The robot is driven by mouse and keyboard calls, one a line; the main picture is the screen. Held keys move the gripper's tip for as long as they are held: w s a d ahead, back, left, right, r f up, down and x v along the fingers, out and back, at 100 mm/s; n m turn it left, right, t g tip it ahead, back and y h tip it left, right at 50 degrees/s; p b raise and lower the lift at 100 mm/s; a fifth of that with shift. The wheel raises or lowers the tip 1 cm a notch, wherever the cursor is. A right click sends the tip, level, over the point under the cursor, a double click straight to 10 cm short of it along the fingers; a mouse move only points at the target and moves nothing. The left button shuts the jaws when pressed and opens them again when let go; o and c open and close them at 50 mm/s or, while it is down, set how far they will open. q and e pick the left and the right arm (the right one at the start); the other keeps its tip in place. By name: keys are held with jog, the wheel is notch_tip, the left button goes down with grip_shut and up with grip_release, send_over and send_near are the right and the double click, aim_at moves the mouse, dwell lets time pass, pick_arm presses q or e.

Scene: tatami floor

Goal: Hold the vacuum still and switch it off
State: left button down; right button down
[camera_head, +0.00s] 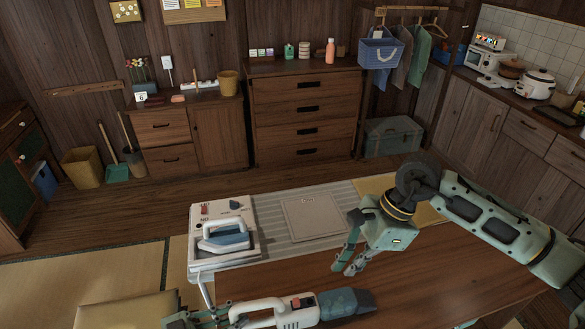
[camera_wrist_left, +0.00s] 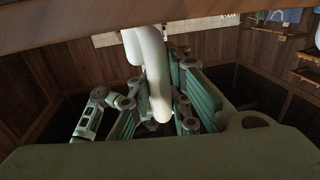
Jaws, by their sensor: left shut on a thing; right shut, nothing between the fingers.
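A white handheld vacuum (camera_head: 270,312) with a dark nozzle pointing right is at the bottom of the head view, over the front of the wooden table. A small red switch (camera_head: 296,303) shows on its top; I cannot tell its setting. My left gripper (camera_head: 222,313) is shut on the vacuum's rear handle at the left end. In the left wrist view, the vacuum's white handle (camera_wrist_left: 149,75) runs between the green fingers (camera_wrist_left: 160,100). My right gripper (camera_head: 348,263) is shut and empty, above the table, up and to the right of the switch and apart from the vacuum.
The wooden table (camera_head: 430,275) is bare at right. A cushion (camera_head: 125,312) is at lower left. Drawers and a kitchen counter line the walls, out beyond open floor.

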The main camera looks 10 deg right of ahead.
pick_arm(q)
jog(key=c, duration=1.6)
grip_release()
jog(key=shift+o, duration=0.2)
